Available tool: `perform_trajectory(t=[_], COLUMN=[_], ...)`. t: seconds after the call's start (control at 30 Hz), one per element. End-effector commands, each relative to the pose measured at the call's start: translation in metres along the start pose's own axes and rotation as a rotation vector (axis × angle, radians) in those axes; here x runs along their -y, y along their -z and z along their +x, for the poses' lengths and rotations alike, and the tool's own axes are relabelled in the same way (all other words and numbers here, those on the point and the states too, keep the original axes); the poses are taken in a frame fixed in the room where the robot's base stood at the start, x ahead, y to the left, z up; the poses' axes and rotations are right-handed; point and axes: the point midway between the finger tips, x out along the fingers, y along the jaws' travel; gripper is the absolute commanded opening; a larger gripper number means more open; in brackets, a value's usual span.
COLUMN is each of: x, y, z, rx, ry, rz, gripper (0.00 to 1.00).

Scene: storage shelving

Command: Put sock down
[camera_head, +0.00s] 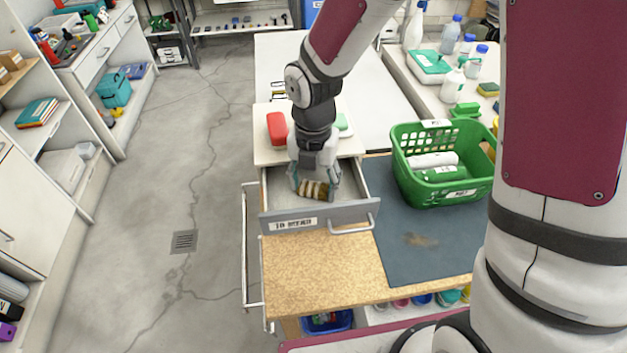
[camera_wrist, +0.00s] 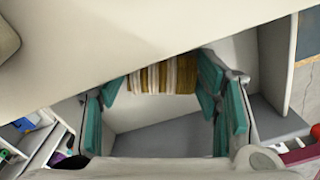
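A rolled sock with brown, tan and white stripes (camera_head: 315,190) is inside the open drawer (camera_head: 290,224), near its front panel. It also shows between the teal finger pads in the wrist view (camera_wrist: 163,76). My gripper (camera_head: 315,183) points down into the drawer, with one finger on each side of the sock. The sock fills the gap between the fingertips, and the pads appear to touch both its ends. A pale surface hides part of the sock in the wrist view. Whether the sock touches the drawer floor is unclear.
A red item (camera_head: 277,128) lies on the cabinet top behind the drawer. A green basket (camera_head: 445,205) with rolled items stands on a dark mat (camera_head: 415,263) at right. Bottles stand on the back right counter. The wooden top (camera_head: 315,280) in front of the drawer is clear.

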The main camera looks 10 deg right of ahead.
Motion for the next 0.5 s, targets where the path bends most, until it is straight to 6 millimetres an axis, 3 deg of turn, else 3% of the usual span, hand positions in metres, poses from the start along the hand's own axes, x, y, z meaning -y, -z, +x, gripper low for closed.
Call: perform_trajectory(t=[0.1,0.5], x=[0.0,-0.0002], y=[-0.0001,-0.0006], z=[-0.0001,-0.0065], rx=[0.0,0.002], ry=[0.0,-0.002], rz=[0.0,0.001], gripper=[0.78,0.78])
